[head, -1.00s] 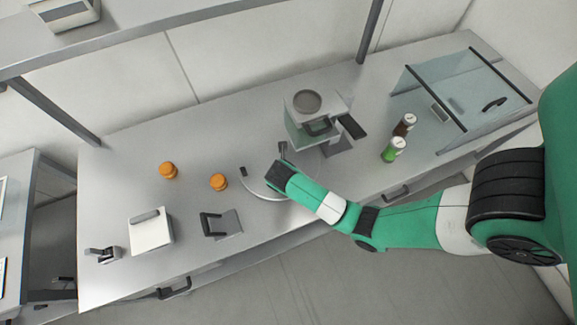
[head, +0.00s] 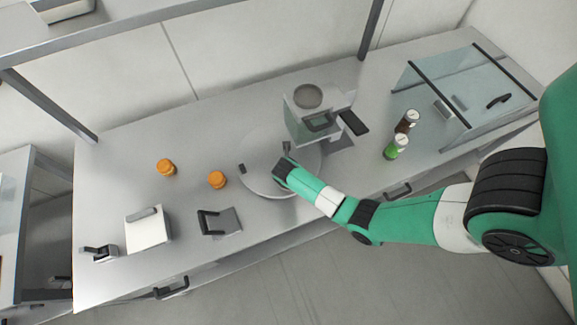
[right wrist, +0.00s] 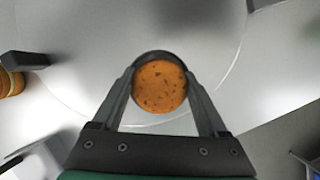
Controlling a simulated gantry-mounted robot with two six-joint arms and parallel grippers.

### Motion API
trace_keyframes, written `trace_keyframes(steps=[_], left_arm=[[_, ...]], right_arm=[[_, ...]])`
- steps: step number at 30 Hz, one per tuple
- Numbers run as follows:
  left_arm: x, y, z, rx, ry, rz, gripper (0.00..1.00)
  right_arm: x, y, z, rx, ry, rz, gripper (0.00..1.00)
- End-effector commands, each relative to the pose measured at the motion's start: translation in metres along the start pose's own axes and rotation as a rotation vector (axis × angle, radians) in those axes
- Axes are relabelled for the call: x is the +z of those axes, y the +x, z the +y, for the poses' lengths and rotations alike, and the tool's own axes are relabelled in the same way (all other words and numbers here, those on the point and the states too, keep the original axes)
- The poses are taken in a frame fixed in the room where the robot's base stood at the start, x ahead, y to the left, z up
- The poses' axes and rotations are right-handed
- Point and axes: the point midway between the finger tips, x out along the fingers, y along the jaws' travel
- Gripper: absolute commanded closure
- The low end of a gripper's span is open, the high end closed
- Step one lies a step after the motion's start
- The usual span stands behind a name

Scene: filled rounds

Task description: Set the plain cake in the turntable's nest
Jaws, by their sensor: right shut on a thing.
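The turntable (head: 262,186) is a pale grey disc in the middle of the bench, with dark upright blocks near its rim. My right gripper (right wrist: 161,80) is shut on a round orange-brown cake (right wrist: 160,88) with dark specks on top. A dark curved edge shows along the cake's far side; I cannot tell whether it is the nest. The gripper is over the turntable, and the cake's height above it is unclear. In the head view my right arm hides the cake. Two orange rounds, the left one (head: 166,167) and the right one (head: 217,180), stand left of the turntable. My left gripper is not in view.
A grey machine (head: 312,118) stands just behind the turntable. A white box (head: 147,229) and a grey handled block (head: 219,221) lie front left.

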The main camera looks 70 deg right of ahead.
Motion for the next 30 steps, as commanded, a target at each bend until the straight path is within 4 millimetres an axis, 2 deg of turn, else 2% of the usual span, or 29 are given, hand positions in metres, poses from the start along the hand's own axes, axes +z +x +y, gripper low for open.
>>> trace_keyframes(steps=[1,5,14,17,24,30], left_arm=[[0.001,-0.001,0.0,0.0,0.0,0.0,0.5],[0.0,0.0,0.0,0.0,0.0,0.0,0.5],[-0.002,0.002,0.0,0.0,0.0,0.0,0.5],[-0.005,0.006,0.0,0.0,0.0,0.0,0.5],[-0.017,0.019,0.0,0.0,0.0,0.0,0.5],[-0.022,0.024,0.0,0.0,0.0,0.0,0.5]], right_arm=[[-0.001,0.002,0.0,0.0,0.0,0.0,0.22],[0.0,0.001,0.0,0.0,0.0,0.0,0.0],[0.002,-0.004,0.0,0.001,0.0,0.0,0.0],[0.002,-0.018,0.001,0.002,-0.001,-0.001,0.0],[0.002,-0.077,0.001,0.003,-0.001,-0.002,0.0],[0.001,-0.113,0.001,0.002,-0.001,-0.001,0.0]])
